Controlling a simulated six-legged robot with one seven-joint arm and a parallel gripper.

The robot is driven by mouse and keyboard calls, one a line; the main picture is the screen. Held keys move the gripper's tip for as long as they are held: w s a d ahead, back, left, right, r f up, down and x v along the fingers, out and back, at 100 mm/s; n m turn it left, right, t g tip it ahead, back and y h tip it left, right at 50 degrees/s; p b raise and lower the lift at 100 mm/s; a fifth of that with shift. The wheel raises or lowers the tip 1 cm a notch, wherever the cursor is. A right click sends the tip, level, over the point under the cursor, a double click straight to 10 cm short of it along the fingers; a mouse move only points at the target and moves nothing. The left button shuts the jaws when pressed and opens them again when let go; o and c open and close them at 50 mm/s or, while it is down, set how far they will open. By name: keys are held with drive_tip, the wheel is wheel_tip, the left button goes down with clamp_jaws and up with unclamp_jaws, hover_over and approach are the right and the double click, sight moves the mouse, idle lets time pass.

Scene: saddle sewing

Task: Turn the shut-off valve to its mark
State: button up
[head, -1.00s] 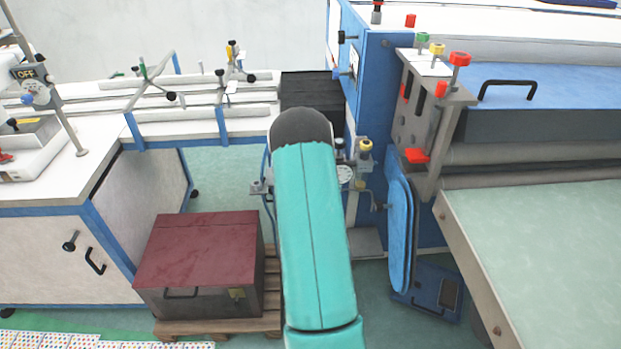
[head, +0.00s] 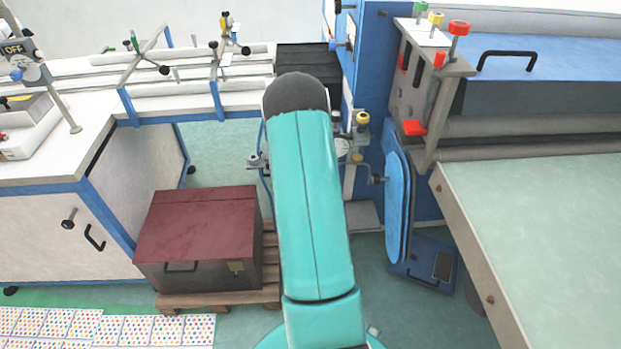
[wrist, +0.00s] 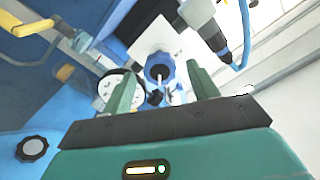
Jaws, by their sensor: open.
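My gripper (wrist: 162,88) is open and empty in the wrist view, with a green finger on each side. A round blue fitting (wrist: 159,66) with a pale bar on it shows in the gap, beyond the fingertips. It looks like the shut-off valve, but I cannot make out its mark. A white plate (wrist: 170,38) lies behind it. A round white gauge (wrist: 108,92) is partly covered by the left finger. In the head view my turquoise arm hides the gripper and the fitting; the gauge (head: 342,148) shows just right of the arm.
A yellow-topped knob (head: 362,118) stands by the gauge, near the blue machine frame (head: 372,60). A dark hose-like part (wrist: 215,35) hangs close to the right finger. A dark-red-lidded box (head: 198,225) sits on a pallet left of my arm.

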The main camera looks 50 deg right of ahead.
drive_tip(key=v, duration=0.8)
drive_tip(key=shift+s+a, duration=0.25)
drive_tip(key=shift+w+r, duration=0.1)
drive_tip(key=w+a+r+n+y, duration=0.45)
drive_tip(key=w+a+r, duration=0.3)
drive_tip(key=w, duration=0.25)
drive_tip(key=w+a+r+n+g+y, duration=0.1)
drive_tip(key=w+a+r+n+y, duration=0.25)
drive_tip(key=a+r, duration=0.6)
drive_tip(key=s+a+r+n+g+y, duration=0.1)
drive_tip(key=s+a+r+n+y, duration=0.2)
drive_tip(key=a, duration=0.4)
drive_tip(key=s+a+r+n+g+y, duration=0.1)
drive_tip(key=s+a+r, duration=0.1)
drive_tip(key=s+a, duration=0.45)
drive_tip(key=s+a+r+n+g+y, duration=0.1)
drive_tip(key=s+a+r+n+g, duration=0.2)
drive_tip(key=s+a, duration=0.5)
drive_tip(key=shift+s+a+r+n+y, duration=0.3)
drive_tip(key=shift+s+a+r+n, duration=0.15)
drive_tip(key=shift+s, duration=0.5)
drive_tip(key=shift+f, duration=0.1)
drive_tip(key=c, duration=0.5)
drive_tip(key=shift+d, duration=0.15)
